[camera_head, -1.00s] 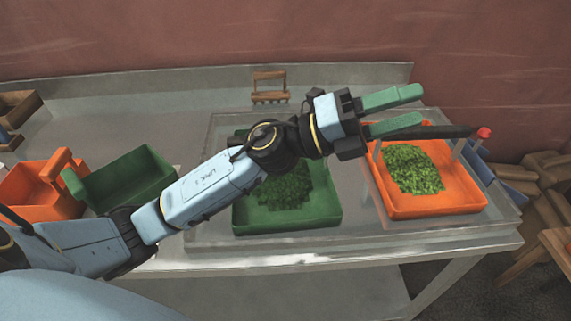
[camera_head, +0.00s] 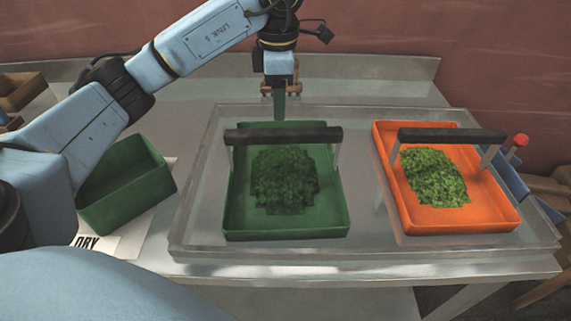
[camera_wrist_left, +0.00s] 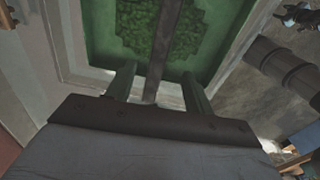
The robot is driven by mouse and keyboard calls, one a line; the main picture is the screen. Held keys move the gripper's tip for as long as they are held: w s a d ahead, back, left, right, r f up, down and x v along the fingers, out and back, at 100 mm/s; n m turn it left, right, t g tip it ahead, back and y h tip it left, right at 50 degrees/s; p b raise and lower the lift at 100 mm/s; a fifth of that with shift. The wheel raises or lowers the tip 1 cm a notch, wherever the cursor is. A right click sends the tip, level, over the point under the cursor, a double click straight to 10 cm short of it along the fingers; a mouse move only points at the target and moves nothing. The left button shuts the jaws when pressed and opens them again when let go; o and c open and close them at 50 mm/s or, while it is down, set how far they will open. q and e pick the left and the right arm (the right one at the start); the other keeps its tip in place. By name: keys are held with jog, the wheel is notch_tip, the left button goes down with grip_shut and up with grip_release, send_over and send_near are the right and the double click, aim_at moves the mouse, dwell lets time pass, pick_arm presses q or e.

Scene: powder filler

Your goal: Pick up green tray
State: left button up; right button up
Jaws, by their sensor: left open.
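The green tray (camera_head: 238,210) lies in the clear shallow container on the table, with a heap of green leaves (camera_head: 284,180) in it. A black bar handle (camera_head: 283,135) on metal posts spans it. My left gripper (camera_head: 280,108) points down at the tray's far edge, behind the handle. In the left wrist view the two open fingers (camera_wrist_left: 160,85) stand apart, with the handle bar between them in the picture and the green tray (camera_wrist_left: 215,70) beyond. I cannot tell whether they touch it. My right gripper is not in view.
An orange tray (camera_head: 455,218) with leaves and its own black handle (camera_head: 452,135) sits to the right in the clear container (camera_head: 190,235). A green bin (camera_head: 127,185) stands left. A wall closes the back.

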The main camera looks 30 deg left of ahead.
aim_at(284, 143)
pick_arm(q)
notch_tip(284, 143, down, 7)
jog(key=shift+r, duration=0.15)
jog(key=shift+w+d+f, duration=0.15)
jog(key=shift+f, duration=1.2)
jog(key=shift+w+d+f, duration=0.1)
jog(key=shift+d+f, duration=0.05)
jog(key=shift+f, duration=1.2)
jog(key=shift+c, duration=0.4)
grip_shut()
jog(key=shift+r, duration=0.1)
